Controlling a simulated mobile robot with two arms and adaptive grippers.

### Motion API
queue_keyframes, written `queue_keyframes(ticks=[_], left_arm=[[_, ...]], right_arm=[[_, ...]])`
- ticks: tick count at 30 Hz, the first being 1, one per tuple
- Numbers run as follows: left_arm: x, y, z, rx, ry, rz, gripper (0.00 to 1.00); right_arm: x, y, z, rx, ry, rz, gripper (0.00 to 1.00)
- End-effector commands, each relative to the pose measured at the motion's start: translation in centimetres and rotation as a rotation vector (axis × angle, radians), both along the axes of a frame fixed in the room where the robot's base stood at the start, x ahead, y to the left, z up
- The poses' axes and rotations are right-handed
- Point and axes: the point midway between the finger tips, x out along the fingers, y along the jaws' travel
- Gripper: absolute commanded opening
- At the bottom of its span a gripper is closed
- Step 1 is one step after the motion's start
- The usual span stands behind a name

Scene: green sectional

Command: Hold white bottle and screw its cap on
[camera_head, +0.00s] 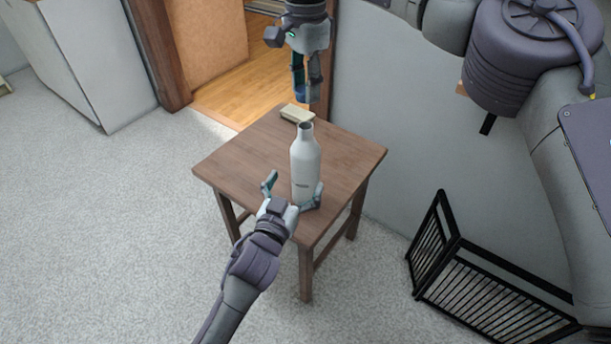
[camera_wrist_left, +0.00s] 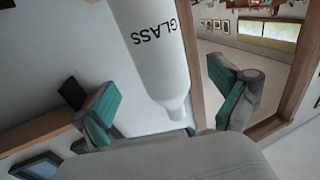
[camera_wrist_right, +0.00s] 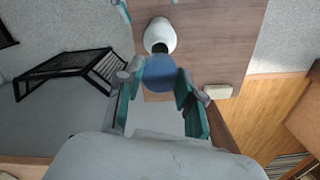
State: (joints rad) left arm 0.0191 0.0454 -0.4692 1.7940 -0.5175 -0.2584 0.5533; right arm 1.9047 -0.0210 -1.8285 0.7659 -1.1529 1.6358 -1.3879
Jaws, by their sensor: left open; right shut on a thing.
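The white bottle (camera_head: 305,168) stands upright and uncapped on the small wooden table (camera_head: 235,165). My left gripper (camera_head: 293,188) is open, with its fingers on either side of the bottle's lower body. In the left wrist view the bottle (camera_wrist_left: 155,50) shows upside down between the spread fingers; I cannot tell whether they touch it. My right gripper (camera_head: 306,92) points down above and behind the bottle. It is shut on the blue cap (camera_wrist_right: 160,73). In the right wrist view the bottle's open mouth (camera_wrist_right: 158,47) shows just beyond the cap, apart from it.
A small beige block (camera_head: 296,112) lies at the table's back corner. A black slatted gate (camera_head: 490,290) stands on the floor to the right. A grey wall (camera_head: 400,120) is close behind the table.

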Motion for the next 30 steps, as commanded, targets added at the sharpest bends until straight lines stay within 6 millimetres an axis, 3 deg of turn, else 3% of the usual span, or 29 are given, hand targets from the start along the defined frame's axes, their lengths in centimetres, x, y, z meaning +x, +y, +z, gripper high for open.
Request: queue_keyframes(ticks=[3,9,23,30], left_arm=[[2.3,-0.8,0.1,0.001,-0.003,0.000,0.97],[4.8,-1.7,0.0,0.000,-0.001,0.000,0.97],[5.9,-2.1,0.0,0.001,0.000,0.000,0.97],[5.8,-2.1,0.0,0.000,0.000,0.000,0.61]], right_arm=[[0.0,0.0,0.0,0.000,0.000,0.000,0.27],[0.0,0.0,0.0,0.000,0.000,0.000,0.27],[0.0,0.0,0.0,0.000,0.000,0.000,0.27],[0.0,0.0,0.0,0.000,0.000,0.000,0.27]])
